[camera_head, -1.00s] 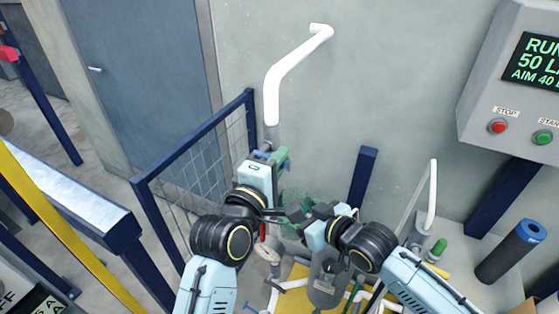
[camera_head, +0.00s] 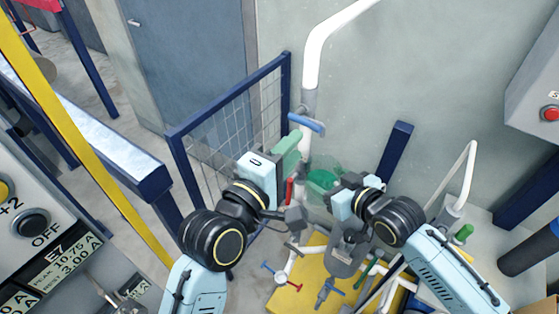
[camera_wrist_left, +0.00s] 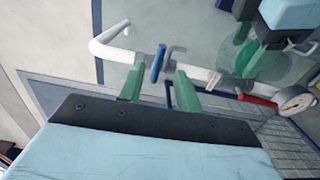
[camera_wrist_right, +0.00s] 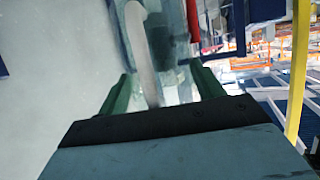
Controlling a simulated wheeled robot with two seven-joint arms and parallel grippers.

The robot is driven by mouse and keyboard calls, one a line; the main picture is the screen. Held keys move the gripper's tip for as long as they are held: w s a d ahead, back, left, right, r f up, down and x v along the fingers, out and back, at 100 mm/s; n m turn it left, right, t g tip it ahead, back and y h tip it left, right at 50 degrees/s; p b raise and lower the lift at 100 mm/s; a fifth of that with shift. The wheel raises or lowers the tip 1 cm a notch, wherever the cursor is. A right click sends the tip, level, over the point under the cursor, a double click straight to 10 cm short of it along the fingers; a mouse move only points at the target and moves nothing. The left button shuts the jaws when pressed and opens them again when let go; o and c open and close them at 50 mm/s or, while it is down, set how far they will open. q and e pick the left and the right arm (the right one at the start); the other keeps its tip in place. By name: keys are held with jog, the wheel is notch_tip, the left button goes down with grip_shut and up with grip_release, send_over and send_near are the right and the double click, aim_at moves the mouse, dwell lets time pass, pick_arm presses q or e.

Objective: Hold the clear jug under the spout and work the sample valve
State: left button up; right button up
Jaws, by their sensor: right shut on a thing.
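The clear jug (camera_head: 322,181), tinted green low down, is beside the upright pipe (camera_head: 306,135). My right gripper (camera_head: 338,196) is shut on its handle; in the right wrist view the clear handle (camera_wrist_right: 147,65) lies between the green fingers. A blue valve lever (camera_head: 306,123) sits on the pipe under the white bend. My left gripper (camera_head: 287,150) is open just below this lever. In the left wrist view the lever (camera_wrist_left: 157,63) shows between and beyond the fingertips, apparently not gripped. A red lever (camera_head: 289,191) is lower on the pipe.
A yellow platform (camera_head: 300,297) with pipes and small valves lies below. A mesh guard (camera_head: 230,120) stands left, a control panel (camera_head: 535,75) right. The wall behind the pipe is bare.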

pick_arm(q)
jog(key=v, duration=0.3)
jog(key=shift+s+a, duration=0.2)
jog(key=shift+s, duration=0.05)
pick_arm(e)
jog(key=shift+s+a+r+p, duration=0.1)
jog(key=shift+s+a+p, duration=0.15)
jog(key=shift+s+p, duration=0.3)
jog(key=shift+s+a+r+p, duration=0.1)
jog(key=shift+s+a+p, duration=0.1)
jog(key=shift+s+p, duration=0.35)
pick_arm(q)
notch_tip(320, 180, up, 7)
jog(key=p, duration=0.4)
jog(key=shift+f, duration=0.25)
pick_arm(e)
jog(key=s+a, duration=0.3)
jog(key=s, duration=0.6)
jog(key=shift+s+a+f, duration=0.15)
jog(key=shift+s+a, duration=0.05)
pick_arm(q)
jog(key=shift+f, duration=0.1)
